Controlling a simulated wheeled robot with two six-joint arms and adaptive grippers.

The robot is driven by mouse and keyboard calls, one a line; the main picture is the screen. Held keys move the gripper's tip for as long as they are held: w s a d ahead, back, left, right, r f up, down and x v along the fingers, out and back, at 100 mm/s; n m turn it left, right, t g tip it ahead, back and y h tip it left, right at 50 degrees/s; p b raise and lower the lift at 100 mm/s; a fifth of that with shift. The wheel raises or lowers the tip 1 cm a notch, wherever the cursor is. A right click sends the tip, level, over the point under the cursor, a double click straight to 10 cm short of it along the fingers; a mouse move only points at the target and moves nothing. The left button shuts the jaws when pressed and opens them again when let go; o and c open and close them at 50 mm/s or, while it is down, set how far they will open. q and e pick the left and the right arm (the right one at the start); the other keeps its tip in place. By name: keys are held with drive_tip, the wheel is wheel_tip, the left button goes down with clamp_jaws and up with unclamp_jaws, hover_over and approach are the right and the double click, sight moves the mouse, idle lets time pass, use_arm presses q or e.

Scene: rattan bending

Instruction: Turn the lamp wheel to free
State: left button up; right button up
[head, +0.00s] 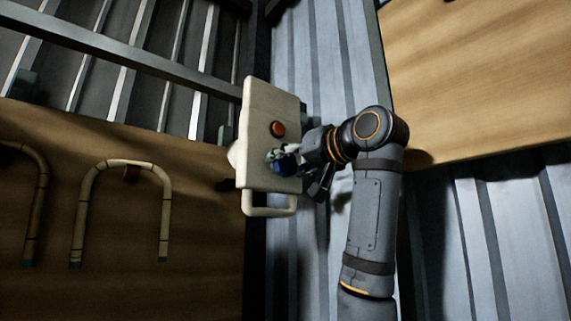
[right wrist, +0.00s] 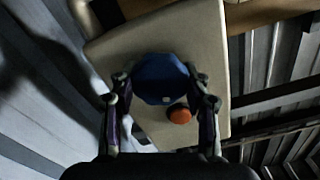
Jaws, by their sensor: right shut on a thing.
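The lamp wheel is a dark blue faceted knob (head: 287,164) on the face of a cream panel box (head: 268,104) in the head view. In the right wrist view the blue knob (right wrist: 160,78) sits between the fingers. An orange-red round button (head: 278,129) is on the same panel; it also shows in the right wrist view (right wrist: 180,114). My right gripper (head: 288,160) is shut on the blue knob, one finger on each side of it in the right wrist view (right wrist: 160,88). My left gripper is not in view.
A cream loop handle (head: 268,211) hangs under the box. Bent rattan hoops (head: 125,163) hang on a wooden board (head: 130,285) at the left. A metal beam (head: 120,50) runs across the upper left. Another wooden board (head: 480,80) is at the upper right.

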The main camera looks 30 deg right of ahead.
drive_tip(key=shift+w+f, duration=0.1)
drive_tip(key=shift+f, duration=0.1)
drive_tip(key=o, duration=0.9)
drive_tip(key=shift+c, duration=0.2)
drive_tip(key=o, duration=0.3)
drive_tip(key=shift+d, duration=0.15)
drive_tip(key=shift+r, duration=0.1)
drive_tip(key=shift+s, duration=0.55)
drive_tip(key=s, duration=0.6)
drive_tip(key=shift+s+d, duration=0.25)
drive_tip(key=shift+s, duration=0.15)
